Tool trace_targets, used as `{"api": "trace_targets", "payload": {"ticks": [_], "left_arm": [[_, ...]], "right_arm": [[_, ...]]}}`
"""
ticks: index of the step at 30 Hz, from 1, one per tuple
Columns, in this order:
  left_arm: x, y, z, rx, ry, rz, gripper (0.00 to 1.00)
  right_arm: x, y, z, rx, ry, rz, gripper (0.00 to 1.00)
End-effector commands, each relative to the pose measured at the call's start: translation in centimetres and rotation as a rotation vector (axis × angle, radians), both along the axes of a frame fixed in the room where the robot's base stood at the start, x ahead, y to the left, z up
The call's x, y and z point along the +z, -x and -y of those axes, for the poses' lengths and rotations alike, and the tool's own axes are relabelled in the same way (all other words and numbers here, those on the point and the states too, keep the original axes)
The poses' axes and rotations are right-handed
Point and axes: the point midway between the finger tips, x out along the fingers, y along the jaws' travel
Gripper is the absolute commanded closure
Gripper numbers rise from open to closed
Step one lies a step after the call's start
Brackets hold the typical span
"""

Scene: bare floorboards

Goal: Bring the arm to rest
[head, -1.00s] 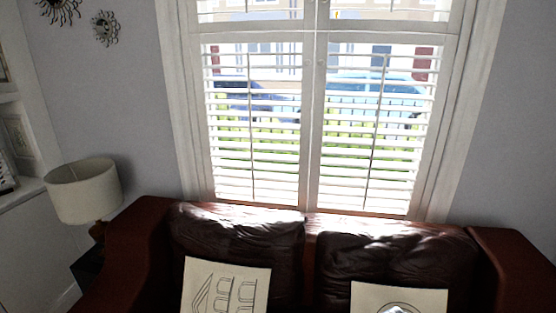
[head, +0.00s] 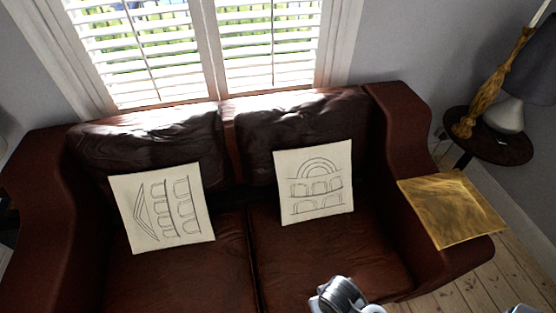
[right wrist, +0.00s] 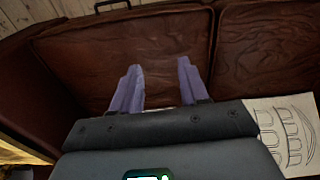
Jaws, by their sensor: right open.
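My right gripper (right wrist: 158,82) shows in the right wrist view with its two pale violet fingers spread apart and nothing between them. It is over the brown leather seat of the sofa (right wrist: 125,58). In the head view, silvery parts of my own arm show at the bottom edge, in front of the sofa (head: 190,285); no fingertips can be made out there. My left gripper is not seen in either view.
Two cushions with line drawings, left (head: 162,208) and right (head: 314,183), lean on the sofa back. A gold square piece (head: 452,208) lies on the right armrest. A dark round side table (head: 487,150) bears a lamp (head: 505,115). Floorboards (head: 500,280) show at lower right.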

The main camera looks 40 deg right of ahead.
Motion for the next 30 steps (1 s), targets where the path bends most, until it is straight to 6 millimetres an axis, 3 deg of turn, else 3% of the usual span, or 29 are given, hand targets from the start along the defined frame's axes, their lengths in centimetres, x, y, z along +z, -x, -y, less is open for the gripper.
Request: {"api": "trace_targets", "payload": {"ticks": [3,6,10,12,20,30], "left_arm": [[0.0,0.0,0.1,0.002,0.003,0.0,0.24],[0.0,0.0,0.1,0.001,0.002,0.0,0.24],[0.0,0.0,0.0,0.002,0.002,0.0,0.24],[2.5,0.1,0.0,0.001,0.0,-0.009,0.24],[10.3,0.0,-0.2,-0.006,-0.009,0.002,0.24],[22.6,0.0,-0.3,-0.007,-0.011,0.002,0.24]], "right_arm": [[5.1,-2.5,-0.6,0.168,-0.004,0.151,0.56],[7.9,-3.6,-0.8,0.335,0.02,0.237,0.56],[7.9,-3.9,-0.9,0.545,0.06,0.247,0.56],[10.8,-3.9,-0.9,0.554,0.061,0.247,0.56],[18.2,-3.9,-0.9,0.55,0.06,0.245,0.56],[30.5,-3.9,-0.9,0.549,0.06,0.244,0.56]]}}
